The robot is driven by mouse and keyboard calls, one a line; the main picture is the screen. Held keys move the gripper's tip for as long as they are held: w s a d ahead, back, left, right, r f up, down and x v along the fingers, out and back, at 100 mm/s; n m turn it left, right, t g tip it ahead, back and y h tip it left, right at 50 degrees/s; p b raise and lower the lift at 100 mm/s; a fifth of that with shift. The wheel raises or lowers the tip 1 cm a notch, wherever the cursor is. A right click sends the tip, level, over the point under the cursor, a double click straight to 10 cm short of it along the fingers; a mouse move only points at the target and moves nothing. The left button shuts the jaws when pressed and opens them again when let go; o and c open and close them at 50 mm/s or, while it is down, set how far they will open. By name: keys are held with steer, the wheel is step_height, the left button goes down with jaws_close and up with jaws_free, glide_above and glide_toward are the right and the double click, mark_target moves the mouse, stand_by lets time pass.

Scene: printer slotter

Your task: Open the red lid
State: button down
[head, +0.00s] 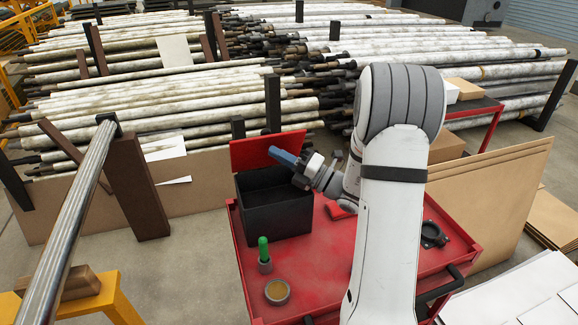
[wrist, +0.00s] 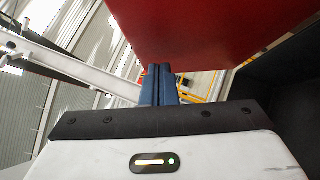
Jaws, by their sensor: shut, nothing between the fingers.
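The red lid (head: 252,152) stands raised at the back edge of the black box (head: 272,208), so the box is open at the top and its dark inside shows. My gripper (head: 275,151) has blue fingers and is above the box, just in front of the lid's right part. In the wrist view the shut fingers (wrist: 158,84) hold nothing, and their tips are close to the edge of the lid (wrist: 215,30). I cannot tell whether they touch it. The dark box side (wrist: 290,90) is at the right there.
The box stands on a red cart (head: 325,265). Racks of long rollers (head: 150,110) fill the back. The cart's front middle is free.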

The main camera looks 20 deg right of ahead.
mark_target(275, 140)
steer(key=shift+w+r, duration=0.2)
steer(key=shift+w, duration=0.2)
steer(key=shift+w+r+p, duration=0.2)
steer(key=shift+r+p, duration=0.3)
steer(key=shift+p, duration=0.5)
steer(key=m+p, duration=0.1)
steer(key=p, duration=0.1)
steer(key=w+r+h+p, duration=0.1)
steer(key=p, duration=0.2)
steer(key=shift+w+r+m, duration=0.1)
steer(key=shift+w+m, duration=0.2)
steer(key=shift+m, duration=0.1)
steer(key=w+p, duration=0.1)
steer(key=p, duration=0.1)
steer(key=m+g+h+p, duration=0.1)
steer(key=p, duration=0.2)
steer(key=shift+w+r+h, duration=0.3)
steer(key=shift+w+r, duration=0.1)
steer(key=shift+w+f+m+g+h+p, duration=0.15)
steer(key=shift+w+m+g+h+p, duration=0.15)
steer(key=shift+w+m+p, duration=0.5)
steer(key=shift+s+f, duration=0.1)
steer(key=shift+s, duration=0.3)
